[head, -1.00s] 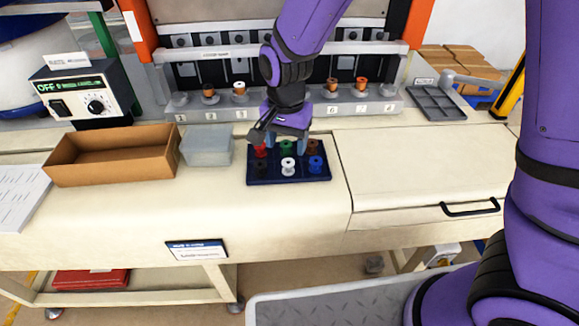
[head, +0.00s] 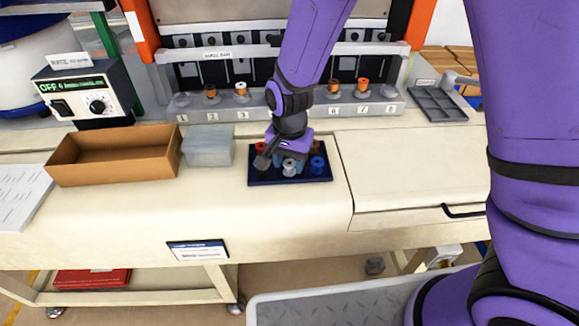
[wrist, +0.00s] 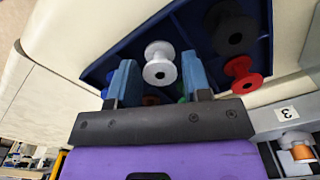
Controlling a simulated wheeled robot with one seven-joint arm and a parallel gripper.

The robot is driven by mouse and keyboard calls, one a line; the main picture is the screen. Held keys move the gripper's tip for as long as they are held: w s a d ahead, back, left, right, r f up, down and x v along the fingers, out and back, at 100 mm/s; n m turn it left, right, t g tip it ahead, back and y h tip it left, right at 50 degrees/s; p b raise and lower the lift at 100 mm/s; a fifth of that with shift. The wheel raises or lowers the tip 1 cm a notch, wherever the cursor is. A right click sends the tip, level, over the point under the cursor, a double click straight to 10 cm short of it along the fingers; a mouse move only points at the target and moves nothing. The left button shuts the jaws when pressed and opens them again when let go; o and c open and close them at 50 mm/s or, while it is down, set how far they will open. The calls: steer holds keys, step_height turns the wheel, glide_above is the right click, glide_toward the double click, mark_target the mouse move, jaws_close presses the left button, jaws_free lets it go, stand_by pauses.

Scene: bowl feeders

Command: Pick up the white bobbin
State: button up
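The white bobbin (head: 290,168) stands in the front row of a dark blue tray (head: 291,182) on the bench. My gripper (head: 288,158) has its fingers down at the white bobbin. In the wrist view, the white bobbin (wrist: 159,64) is between my two blue fingers (wrist: 159,78), with a narrow gap seeming to show on each side, so the gripper looks open. The tray (wrist: 190,28) also shows there. The green bobbin is mostly hidden behind my gripper.
Around the white bobbin are a red bobbin (wrist: 243,75), a black one (wrist: 233,35), a blue one (head: 317,165) and a brown one. Left of the tray are a clear box (head: 208,146) and a cardboard box (head: 115,157). The feeder rail (head: 350,110) stands behind.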

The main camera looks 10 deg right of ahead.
steer(key=c, duration=0.6)
steer(key=shift+r, duration=0.1)
